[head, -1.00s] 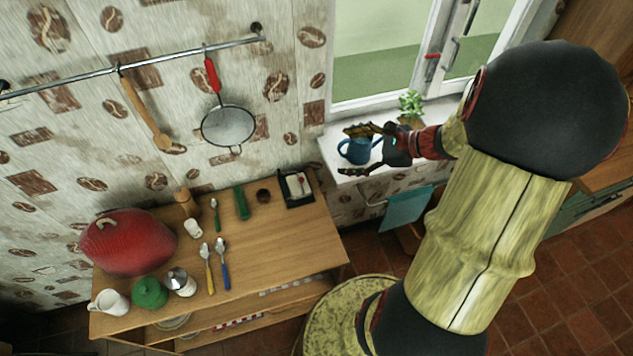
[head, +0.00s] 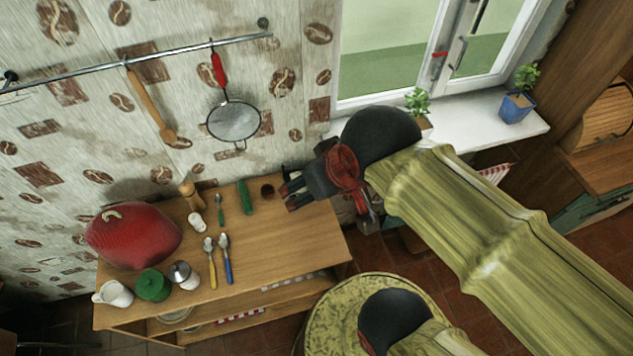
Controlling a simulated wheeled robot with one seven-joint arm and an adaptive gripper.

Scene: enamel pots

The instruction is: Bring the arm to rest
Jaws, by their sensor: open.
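My gripper (head: 288,196) is over the right end of the wooden sideboard top (head: 265,240), pointing left, with its jaws open. I see nothing held between its fingers. My arm reaches in from the right, bent at a black joint in front of the windowsill. The blue mug is not visible now; the arm covers the part of the sill where it stood.
The windowsill (head: 475,125) has a blue potted plant (head: 517,100). A strainer (head: 234,122) hangs on the wall.

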